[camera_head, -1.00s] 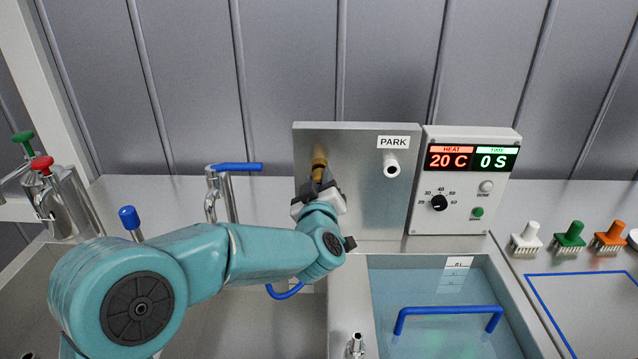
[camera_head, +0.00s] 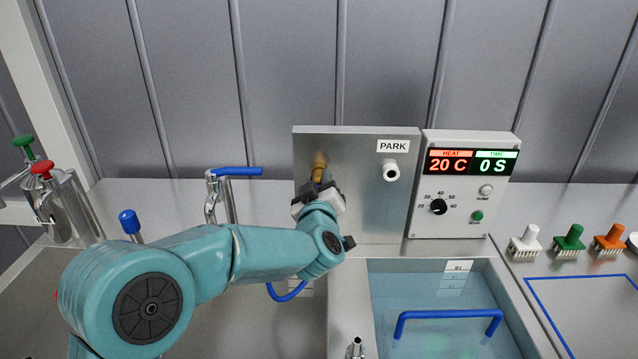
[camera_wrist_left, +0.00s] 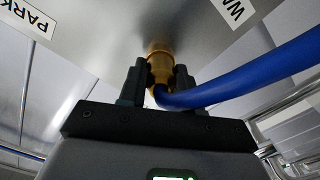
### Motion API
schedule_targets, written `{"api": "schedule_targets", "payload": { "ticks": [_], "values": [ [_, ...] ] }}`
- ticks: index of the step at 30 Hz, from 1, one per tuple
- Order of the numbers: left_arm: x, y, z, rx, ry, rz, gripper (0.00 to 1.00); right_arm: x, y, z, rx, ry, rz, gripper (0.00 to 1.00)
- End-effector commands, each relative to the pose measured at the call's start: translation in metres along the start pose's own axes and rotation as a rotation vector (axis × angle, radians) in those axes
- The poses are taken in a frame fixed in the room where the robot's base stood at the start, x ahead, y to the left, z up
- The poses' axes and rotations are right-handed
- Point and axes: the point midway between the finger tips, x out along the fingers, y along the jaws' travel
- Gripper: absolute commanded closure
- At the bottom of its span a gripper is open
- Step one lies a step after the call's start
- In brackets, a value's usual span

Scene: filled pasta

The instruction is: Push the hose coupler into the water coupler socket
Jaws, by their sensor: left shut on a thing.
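My left gripper (camera_head: 319,190) is at the grey upright panel (camera_head: 350,228), shut on the brass hose coupler (camera_wrist_left: 158,72). In the left wrist view its two dark fingers (camera_wrist_left: 158,88) stand on either side of the coupler. The blue hose (camera_wrist_left: 255,75) leaves the coupler and runs to the right; a loop of it (camera_head: 287,292) hangs below the arm in the head view. Brass (camera_head: 319,160) reaches the panel, lined up with the water coupler socket's place. I cannot tell where coupler and socket meet or how deep the coupler sits. My right gripper is out of view.
A white PARK peg (camera_head: 390,172) sticks out of the panel to the right. A control box (camera_head: 465,190) stands beside it. A blue-handled tap (camera_head: 222,195) is left of the panel. A water basin (camera_head: 440,345) with a blue handle lies in front.

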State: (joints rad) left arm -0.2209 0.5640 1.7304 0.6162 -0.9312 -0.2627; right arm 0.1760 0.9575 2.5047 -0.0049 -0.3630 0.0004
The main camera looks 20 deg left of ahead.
Motion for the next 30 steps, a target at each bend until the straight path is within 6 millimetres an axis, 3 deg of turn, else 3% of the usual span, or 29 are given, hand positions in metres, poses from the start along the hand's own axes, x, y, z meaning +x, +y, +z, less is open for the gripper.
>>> {"api": "schedule_targets", "payload": {
  "ticks": [13, 14, 16, 17, 23, 24, 30],
  "values": [
    [0.0014, -0.0001, 0.0004, 0.0, -0.001, 0.0, 0.99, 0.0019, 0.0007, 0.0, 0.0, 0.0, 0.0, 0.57],
    [0.0014, 0.0, 0.0004, 0.0, -0.001, 0.0, 0.64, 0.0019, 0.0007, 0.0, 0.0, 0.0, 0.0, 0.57],
    [0.0014, -0.0001, 0.0004, 0.0, -0.001, 0.0, 0.41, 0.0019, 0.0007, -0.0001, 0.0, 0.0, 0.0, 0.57],
    [0.0014, -0.0001, 0.0004, 0.0, -0.001, 0.0, 0.37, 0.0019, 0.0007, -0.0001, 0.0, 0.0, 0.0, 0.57],
    [0.0014, -0.0001, 0.0004, 0.0, -0.001, 0.0, 0.37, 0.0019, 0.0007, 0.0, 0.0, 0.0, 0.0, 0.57],
    [0.0013, -0.0002, 0.0007, 0.0, -0.002, 0.0, 0.24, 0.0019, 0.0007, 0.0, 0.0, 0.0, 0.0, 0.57],
    [0.0013, -0.0002, 0.0006, 0.0, -0.001, 0.0, 0.24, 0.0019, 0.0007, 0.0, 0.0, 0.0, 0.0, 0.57]
  ]
}}
